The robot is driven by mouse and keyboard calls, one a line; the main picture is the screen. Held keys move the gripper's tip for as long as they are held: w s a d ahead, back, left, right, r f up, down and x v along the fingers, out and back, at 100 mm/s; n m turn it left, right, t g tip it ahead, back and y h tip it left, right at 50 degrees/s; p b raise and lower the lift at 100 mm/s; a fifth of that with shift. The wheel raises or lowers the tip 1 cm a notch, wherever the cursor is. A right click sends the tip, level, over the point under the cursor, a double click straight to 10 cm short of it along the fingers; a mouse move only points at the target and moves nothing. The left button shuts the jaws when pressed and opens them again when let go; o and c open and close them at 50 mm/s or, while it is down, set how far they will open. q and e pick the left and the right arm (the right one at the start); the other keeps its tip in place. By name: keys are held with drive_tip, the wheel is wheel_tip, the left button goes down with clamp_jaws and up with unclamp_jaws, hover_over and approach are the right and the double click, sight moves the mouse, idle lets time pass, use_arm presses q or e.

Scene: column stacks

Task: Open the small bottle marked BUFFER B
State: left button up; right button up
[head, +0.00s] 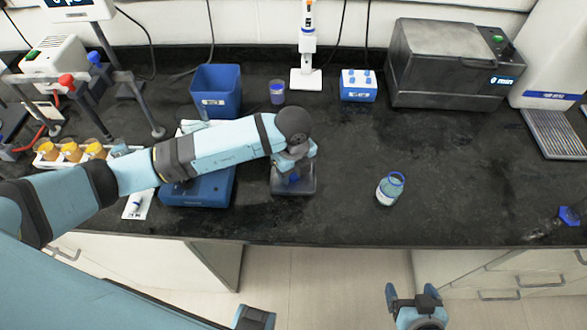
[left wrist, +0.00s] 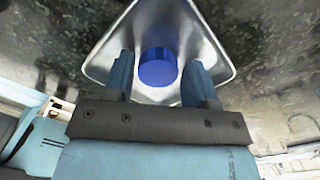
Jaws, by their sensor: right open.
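A small clear bottle (head: 388,190) with a blue ring at its neck stands on the bench right of centre; its top looks uncapped. A smaller bottle (head: 277,91) with a blue top stands at the back. I cannot read either label. A round blue cap (left wrist: 158,68) is in the metal tray (left wrist: 225,72), seen between my left fingers. My left gripper (head: 294,174) is over this tray (head: 293,190), its fingers apart with narrow gaps beside the cap. My right gripper (head: 413,292) is open and empty, in front of the bench edge.
A blue bin (head: 217,88), a blue-and-white box (head: 358,86) and a dark grey machine (head: 445,65) stand at the back. A blue device (head: 208,188) is under my left arm. A small blue piece (head: 570,215) lies far right. The bench around the clear bottle is free.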

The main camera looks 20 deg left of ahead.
use_arm(q)
drive_tip(key=shift+o, duration=0.6)
drive_tip(key=shift+r, duration=0.1)
drive_tip(key=shift+r, duration=0.25)
wheel_tip(320, 180, up, 12)
drive_tip(key=b, duration=0.1)
drive_tip(key=shift+f, duration=0.2)
